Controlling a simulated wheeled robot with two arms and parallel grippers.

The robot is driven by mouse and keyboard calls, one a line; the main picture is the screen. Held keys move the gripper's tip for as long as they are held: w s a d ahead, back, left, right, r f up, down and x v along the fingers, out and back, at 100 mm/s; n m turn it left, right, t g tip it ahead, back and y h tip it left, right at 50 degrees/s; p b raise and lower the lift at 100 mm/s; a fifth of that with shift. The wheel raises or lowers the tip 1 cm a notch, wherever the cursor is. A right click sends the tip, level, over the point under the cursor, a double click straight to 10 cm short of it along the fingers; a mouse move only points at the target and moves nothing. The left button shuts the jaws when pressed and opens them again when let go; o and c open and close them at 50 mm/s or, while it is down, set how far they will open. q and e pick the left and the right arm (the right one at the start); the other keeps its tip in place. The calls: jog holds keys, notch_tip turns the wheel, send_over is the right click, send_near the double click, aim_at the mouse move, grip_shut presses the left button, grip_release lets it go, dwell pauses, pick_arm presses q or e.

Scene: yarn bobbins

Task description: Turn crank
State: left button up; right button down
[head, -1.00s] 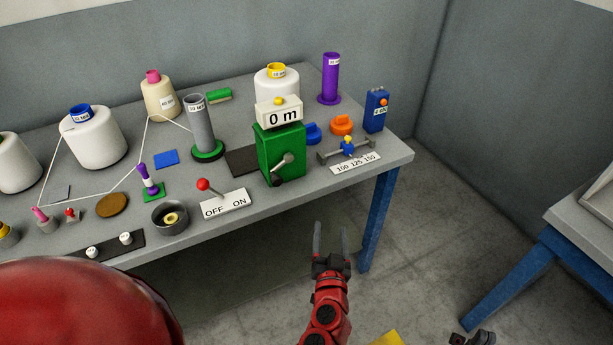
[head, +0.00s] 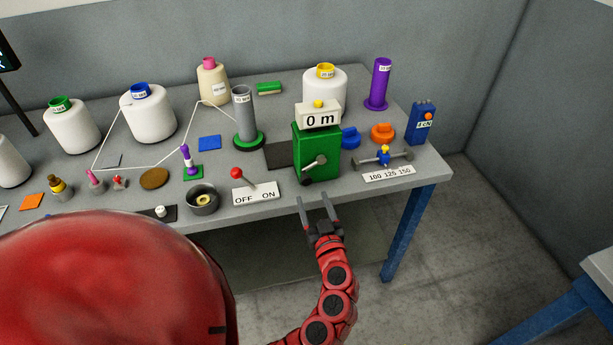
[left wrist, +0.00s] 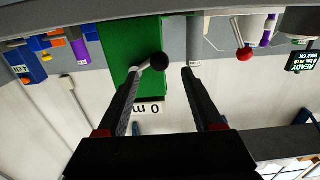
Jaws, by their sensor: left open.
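The green box (head: 317,145) stands near the table's front edge, with a display reading 0 m on top. Its crank (head: 315,162) is a short silver arm on the front face, with a black knob at its lower left end. My left gripper (head: 316,202) is open and empty, just in front of the table edge and below the crank, fingers pointing at the box. In the left wrist view, which is upside down, the black knob (left wrist: 159,63) shows between the fingertips, ahead of them and apart. My right gripper is not in view.
A white OFF/ON plate (head: 257,194) with a red-knobbed lever stands left of the box. A small slider with a 100 125 150 label (head: 389,174) lies to its right. Cones, tubes and small parts fill the grey table (head: 240,215) behind and left.

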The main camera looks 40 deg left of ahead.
aim_at(307, 183)
pick_arm(q)
jog(key=p+x, duration=0.2)
jog(key=x, duration=0.6)
grip_shut()
jog(key=shift+d, duration=0.1)
dwell(1.1)
